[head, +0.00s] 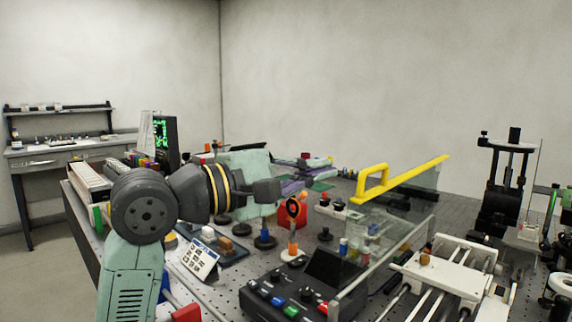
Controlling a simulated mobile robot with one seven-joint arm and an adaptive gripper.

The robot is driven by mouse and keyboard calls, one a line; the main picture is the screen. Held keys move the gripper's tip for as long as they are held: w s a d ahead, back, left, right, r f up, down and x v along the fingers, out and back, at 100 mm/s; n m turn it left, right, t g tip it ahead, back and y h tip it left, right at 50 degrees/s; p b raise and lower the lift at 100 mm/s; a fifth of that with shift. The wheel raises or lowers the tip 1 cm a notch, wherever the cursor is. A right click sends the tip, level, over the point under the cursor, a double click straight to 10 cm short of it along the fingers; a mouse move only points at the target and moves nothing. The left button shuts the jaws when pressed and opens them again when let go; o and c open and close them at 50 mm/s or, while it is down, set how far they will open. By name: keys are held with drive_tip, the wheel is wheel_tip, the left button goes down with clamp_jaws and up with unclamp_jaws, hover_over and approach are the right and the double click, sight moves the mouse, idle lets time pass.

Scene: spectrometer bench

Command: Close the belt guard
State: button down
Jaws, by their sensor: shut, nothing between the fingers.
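The belt guard (415,176) looks like a clear panel with a yellow top edge and a yellow loop handle (372,183) at its left end. It slants up to the right, raised above a lower clear panel (390,258) on the bench. Whether it is hinged, and where, I cannot see. My gripper (276,192) is at the left of centre, shut and empty, pointing right. It is apart from the handle, to its left at about the same picture height.
A black box with coloured buttons (285,298) stands at the front. An orange-ringed post (292,212), dark knobs and a white keypad (198,260) stand below my gripper. A white rail carriage (450,265) is at the right. The space between gripper and handle looks clear.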

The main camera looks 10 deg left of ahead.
drive_tip(key=d, duration=0.1)
drive_tip(key=d+p, duration=0.1)
drive_tip(key=d, duration=0.1)
drive_tip(key=s+d, duration=0.1)
drive_tip(key=shift+s+d+r, duration=0.1)
drive_tip(key=shift+d+r, duration=0.1)
drive_tip(key=shift+r, duration=0.1)
idle(0.3)
